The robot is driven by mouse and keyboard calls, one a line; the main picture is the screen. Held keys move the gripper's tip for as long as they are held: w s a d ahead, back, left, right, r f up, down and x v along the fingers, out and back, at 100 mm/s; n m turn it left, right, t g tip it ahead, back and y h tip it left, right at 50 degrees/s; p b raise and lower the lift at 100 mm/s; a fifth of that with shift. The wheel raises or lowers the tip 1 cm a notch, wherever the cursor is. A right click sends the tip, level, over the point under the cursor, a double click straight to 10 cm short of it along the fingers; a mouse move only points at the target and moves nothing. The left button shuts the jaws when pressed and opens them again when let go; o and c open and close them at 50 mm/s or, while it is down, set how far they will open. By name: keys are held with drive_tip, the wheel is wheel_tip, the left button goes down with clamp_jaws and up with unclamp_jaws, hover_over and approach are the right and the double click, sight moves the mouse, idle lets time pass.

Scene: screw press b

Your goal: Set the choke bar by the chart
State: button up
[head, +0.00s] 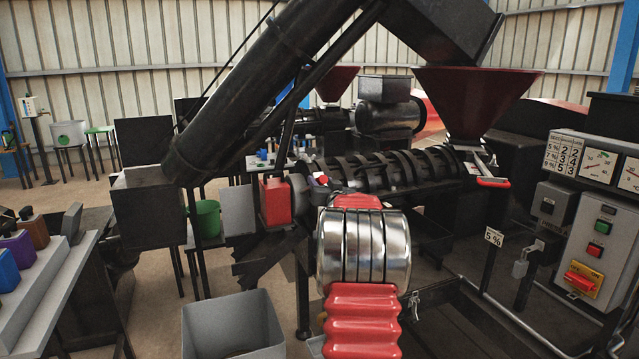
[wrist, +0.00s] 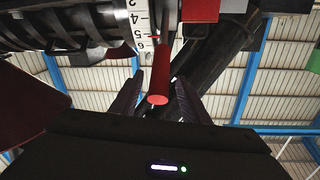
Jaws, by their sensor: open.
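A red bar (wrist: 160,72), which looks like the choke bar, shows in the wrist view with its round end towards the camera. My gripper (wrist: 157,92) is open, with one dark finger on each side of the bar in the picture; I cannot tell whether they touch it. A white scale (wrist: 140,22) with 4, 5 and 6 sits beside the bar, with a small red mark near 5. In the head view the chart (head: 567,152) hangs at the right, its figures small, and a card (head: 494,237) reads 5 %.
The dark ribbed press barrel (head: 390,172) runs behind my arm, under a red hopper (head: 475,95). A control cabinet (head: 600,245) with buttons stands right. A grey bin (head: 233,325) is on the floor at front left. A bench with coloured blocks (head: 18,250) is far left.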

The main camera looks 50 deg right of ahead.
drive_tip(key=shift+w+d, duration=0.45)
drive_tip(key=shift+w, duration=0.15)
drive_tip(key=shift+c, duration=0.7)
clamp_jaws()
drive_tip(key=shift+a, duration=0.15)
